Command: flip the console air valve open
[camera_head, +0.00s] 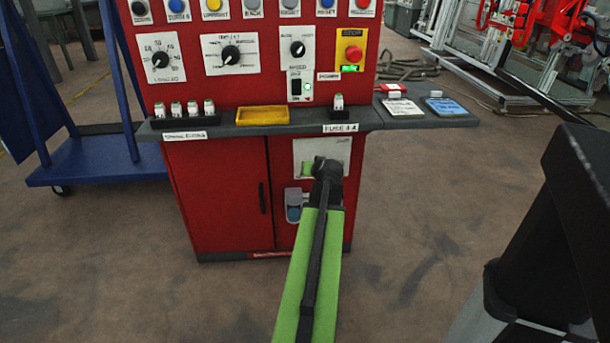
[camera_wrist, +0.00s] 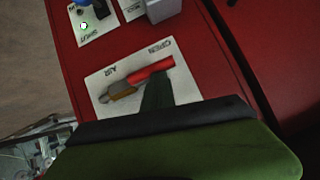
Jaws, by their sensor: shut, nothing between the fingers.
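The air valve shows in the wrist view on a white plate (camera_wrist: 185,85) marked AIR and OPEN, on a red panel. Its red lever (camera_wrist: 150,70) lies slantwise across the plate, with a brass and grey body (camera_wrist: 120,91) at its left end. My gripper (camera_wrist: 158,80) is shut and empty, its dark narrow tip close to the underside of the lever in the picture. I cannot tell whether they touch. In the head view my gripper (camera_head: 322,168) is in front of the white valve plate (camera_head: 335,150) and hides the lever.
The red console (camera_head: 215,185) has a grey shelf (camera_head: 370,118) just above the valve plate, with a yellow tray (camera_head: 262,115) and fuses. A grey and blue fitting (camera_head: 293,205) is below the plate. A blue cart (camera_head: 95,165) stands left.

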